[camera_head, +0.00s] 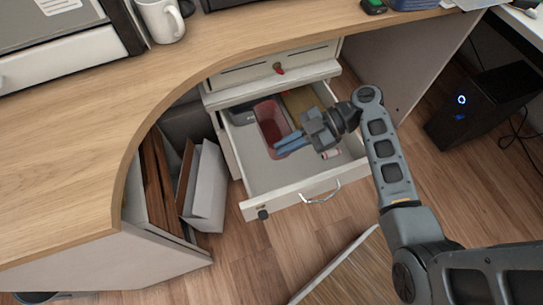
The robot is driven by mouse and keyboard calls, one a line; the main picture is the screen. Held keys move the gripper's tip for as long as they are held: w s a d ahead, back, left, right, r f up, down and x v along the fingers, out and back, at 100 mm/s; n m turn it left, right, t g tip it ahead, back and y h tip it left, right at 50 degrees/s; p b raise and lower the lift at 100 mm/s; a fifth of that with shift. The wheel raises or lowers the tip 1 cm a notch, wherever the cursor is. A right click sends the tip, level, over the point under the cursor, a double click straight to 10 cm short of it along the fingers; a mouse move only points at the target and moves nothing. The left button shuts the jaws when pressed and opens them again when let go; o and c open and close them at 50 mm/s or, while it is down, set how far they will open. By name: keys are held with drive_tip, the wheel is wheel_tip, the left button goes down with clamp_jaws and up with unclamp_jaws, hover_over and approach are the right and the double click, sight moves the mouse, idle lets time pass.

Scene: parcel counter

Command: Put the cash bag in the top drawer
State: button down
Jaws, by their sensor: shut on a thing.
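My gripper (306,138) is over the pulled-out drawer (266,178) of the white cabinet under the counter. It is shut on a small blue thing (287,145), which I take to be the cash bag. The gripper hides part of it, and I cannot tell whether it touches the drawer floor. Above this drawer is a white front (258,73) with a small red item at its middle; it is not pulled out as far.
The open drawer holds a red tray (268,112), a yellow item (298,101) and a small pale roll-like item (331,154). White and brown binders (208,185) stand left of the cabinet. The wooden counter (90,140) curves overhead. A black computer (482,108) stands at right.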

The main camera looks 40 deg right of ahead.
sight(272, 159)
drive_tip(key=w+a+f, duration=0.2)
drive_tip(key=a, duration=0.1)
drive_tip(key=shift+a+f, duration=0.1)
drive_tip(key=shift+f, duration=0.1)
drive_tip(key=shift+f+b, duration=0.6)
drive_tip(key=shift+f, duration=1.35)
drive_tip(key=c, duration=1.3)
unclamp_jaws()
drive_tip(key=shift+v, duration=3.8)
